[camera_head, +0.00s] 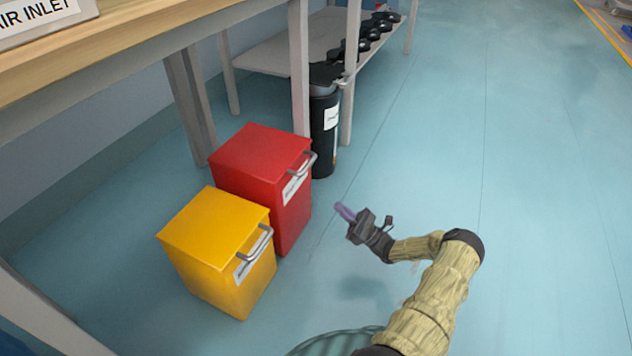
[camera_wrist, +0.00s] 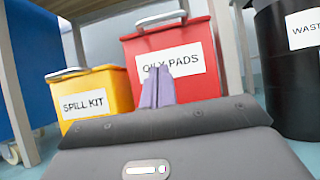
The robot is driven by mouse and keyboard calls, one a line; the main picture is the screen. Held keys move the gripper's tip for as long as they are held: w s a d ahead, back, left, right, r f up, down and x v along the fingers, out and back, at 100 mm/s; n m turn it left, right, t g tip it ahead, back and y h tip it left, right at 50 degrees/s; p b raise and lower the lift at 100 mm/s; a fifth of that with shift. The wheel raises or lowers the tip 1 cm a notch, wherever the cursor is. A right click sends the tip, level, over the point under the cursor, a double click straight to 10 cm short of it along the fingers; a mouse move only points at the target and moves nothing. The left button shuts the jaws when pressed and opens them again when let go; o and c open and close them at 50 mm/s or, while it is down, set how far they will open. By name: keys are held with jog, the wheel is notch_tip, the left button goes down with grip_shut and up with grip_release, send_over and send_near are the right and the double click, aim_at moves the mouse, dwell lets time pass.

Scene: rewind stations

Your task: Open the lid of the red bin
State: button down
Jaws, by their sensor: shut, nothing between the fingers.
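The red bin (camera_head: 262,154) stands on the floor with its flat lid shut. A metal handle (camera_head: 303,165) sticks out at the front edge of the lid. In the wrist view the red bin (camera_wrist: 200,60) carries a white label reading "OILY PADS", and its handle (camera_wrist: 161,18) shows at the top. My gripper (camera_head: 345,212) is to the right of the red bin in the head view, apart from it. Its purple-grey fingers (camera_wrist: 157,86) are shut and empty, and in the wrist view they cover part of the label.
A yellow bin (camera_head: 214,236) labelled "SPILL KIT" stands beside the red one at the left. A black waste bin (camera_head: 323,150) stands behind at the right, near table legs (camera_head: 299,70). A wooden-topped table (camera_head: 150,35) is above left. The floor (camera_head: 480,130) at the right is clear.

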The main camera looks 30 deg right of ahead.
jog(key=shift+w+r, duration=0.1)
jog(key=s+r+p+x, duration=0.1)
jog(key=p+x, duration=0.4)
jog(key=x, duration=0.7)
jog(key=shift+d+r, duration=0.25)
jog(key=shift+r, duration=0.55)
jog(key=shift+r+p, duration=0.2)
jog(key=shift+p, duration=0.3)
